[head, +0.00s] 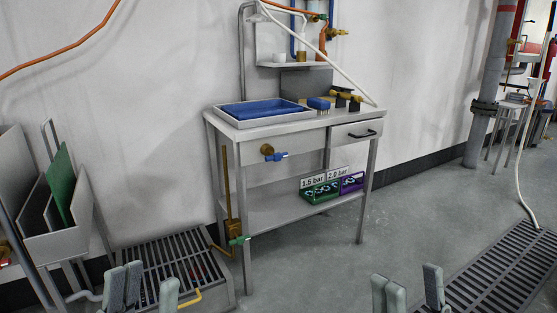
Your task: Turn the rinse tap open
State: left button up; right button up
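A brass tap with a blue handle (276,156) sticks out of the front of the steel sink table (285,124), below the blue basin. It looks like the rinse tap, but no label on it can be read. The handle lies roughly level, pointing right. My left gripper (147,281) is at the bottom left, open and empty, in front of the floor grate. My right gripper (411,280) is at the bottom right, open and empty. Both are well apart from the tap.
A green-handled valve (239,240) sits low on a brass pipe by the table's left leg. A yellow handle (184,299) lies near the floor grate (180,262). Green (320,193) and purple (352,183) bins stand on the lower shelf.

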aim_at(277, 157)
jog(key=u, duration=0.55)
jog(key=i+l+u, duration=0.45)
jog(key=l, duration=0.3)
jog(key=l+u, duration=0.25)
jog(key=l, duration=0.15)
jog(key=i+l+u, duration=0.25)
jog(key=l, duration=0.2)
jog(key=i+l, duration=0.15)
jog(key=l, duration=0.25)
jog(key=i+l, duration=0.15)
jog(key=l, duration=0.25)
jog(key=i+l, duration=0.15)
jog(key=l, duration=0.25)
jog(key=i, duration=0.15)
